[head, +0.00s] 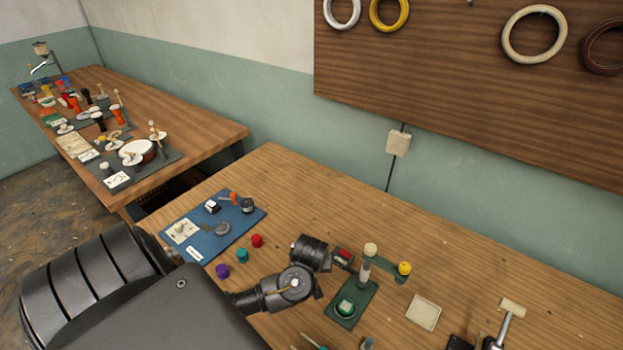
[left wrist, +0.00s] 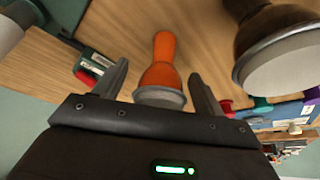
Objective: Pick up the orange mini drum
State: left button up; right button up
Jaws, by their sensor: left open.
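In the left wrist view, the orange mini drum (left wrist: 160,70) has a flared orange body, a narrow foot and a pale rim or head. It lies in line with the gap between the two fingers of my left gripper (left wrist: 158,72). The gripper is open, with one finger to each side and space visible between the fingers and the drum. I cannot tell how deep the drum sits between them. In the head view I do not make out this drum or the fingertips; my left arm covers that part of the table. My right gripper is not seen.
A larger dark drum (left wrist: 285,45) is close on the right in the left wrist view. Purple (head: 222,270), teal (head: 242,255) and red (head: 257,240) pieces stand near a blue mat (head: 240,224). A green tray (head: 345,318) is to the right.

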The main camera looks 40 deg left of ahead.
pick_arm(q)
jog(key=c, duration=1.1)
jog(key=shift+o, duration=0.2)
jog(key=shift+r, duration=0.15)
jog(key=shift+r, duration=0.2)
jog(key=v, duration=0.2)
jog(key=p+v, duration=0.1)
jog(key=v, duration=0.1)
jog(key=shift+w+a+r, duration=0.15)
jog(key=shift+w+a, duration=0.1)
jog(key=shift+a, duration=0.05)
jog(key=s+d+r+p, duration=0.2)
jog(key=s+d+r, duration=0.6)
jog(key=s, duration=0.2)
jog(key=shift+s+r, duration=0.2)
jog(key=shift+s, duration=0.2)
